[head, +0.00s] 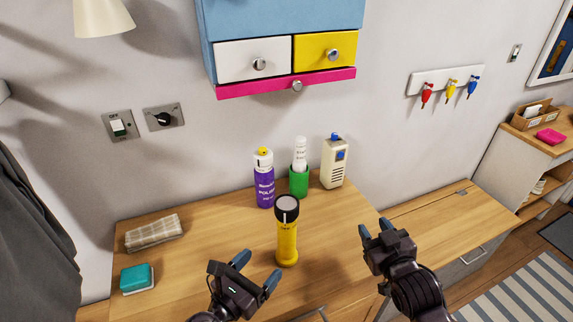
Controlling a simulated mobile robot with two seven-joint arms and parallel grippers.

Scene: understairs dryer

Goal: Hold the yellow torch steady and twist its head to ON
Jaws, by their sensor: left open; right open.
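The yellow torch (287,240) stands upright on the wooden worktop (190,275), with its dark head (286,207) at the top. Some small lettering shows just below the head, too small to read surely. My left gripper (256,274) is open and empty, low and just left of the torch's base, apart from it. My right gripper (373,231) is open and empty, to the right of the torch with a clear gap. Neither gripper touches the torch.
A purple spray can (265,184), a green holder with a white bottle (299,180) and a cream device (334,162) stand behind the torch. A folded cloth (153,233) and a teal sponge (138,279) lie at left. A drawer cabinet (280,20) hangs above.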

